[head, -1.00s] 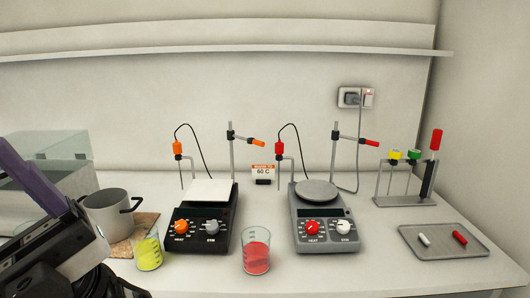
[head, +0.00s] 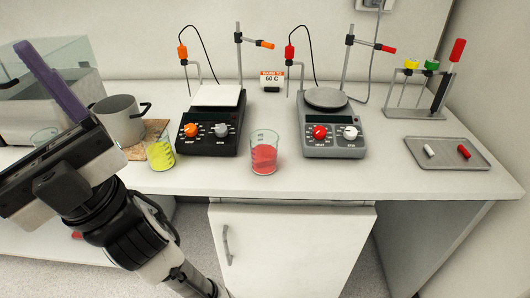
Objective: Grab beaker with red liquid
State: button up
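The beaker with red liquid (head: 264,157) stands upright on the front part of the white bench, between the two hotplates and a little in front of them. A second beaker with yellow-green liquid (head: 160,154) stands to its left. My gripper (head: 48,98) is at the left of the head view, well left of both beakers and apart from them. One long purple finger shows, pointing up and left. The other finger is not clearly visible, so its opening is hidden.
A black hotplate (head: 212,143) and a grey hotplate (head: 333,145) stand behind the beakers, with stands and probes. A grey pot (head: 120,120) sits on a cork mat at left. A tray (head: 449,163) lies at right. Bench front is clear right of the red beaker.

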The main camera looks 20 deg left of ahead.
aim_at(264, 142)
jog(key=i+l, duration=0.4)
jog(key=i+l+u, duration=0.15)
jog(key=u, duration=0.25)
jog(key=i+l+u, duration=0.15)
jog(key=l+u, duration=0.15)
jog(key=u, duration=0.95)
